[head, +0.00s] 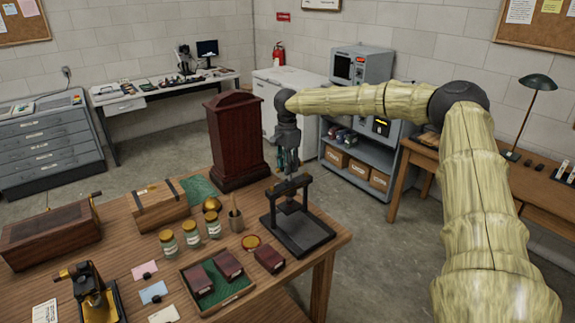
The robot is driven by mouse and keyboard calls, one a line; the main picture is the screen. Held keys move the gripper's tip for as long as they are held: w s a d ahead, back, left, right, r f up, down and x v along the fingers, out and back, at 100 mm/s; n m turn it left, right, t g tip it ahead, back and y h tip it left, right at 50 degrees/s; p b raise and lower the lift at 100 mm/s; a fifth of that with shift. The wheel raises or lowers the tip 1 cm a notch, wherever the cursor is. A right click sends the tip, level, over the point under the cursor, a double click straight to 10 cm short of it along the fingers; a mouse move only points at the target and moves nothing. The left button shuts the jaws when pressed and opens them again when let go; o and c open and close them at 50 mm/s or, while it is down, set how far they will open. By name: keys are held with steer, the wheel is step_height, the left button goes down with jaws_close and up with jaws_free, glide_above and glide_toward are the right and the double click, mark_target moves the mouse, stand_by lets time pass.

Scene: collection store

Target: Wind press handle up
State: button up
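A small black press (303,238) with a flat base and an upright frame stands on the wooden table near its right corner. My gripper (291,178) points down directly above the press, at the top of its screw. The handle of the press is not clearly visible; my gripper covers the top of the press. The fingers are small and dark here, and I cannot tell whether they are open, shut or touching the handle.
A dark red wooden cabinet (235,140) stands close behind and left of the press. Floor is clear right of the table.

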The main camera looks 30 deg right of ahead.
step_height(320, 180, up, 12)
stand_by(0.6)
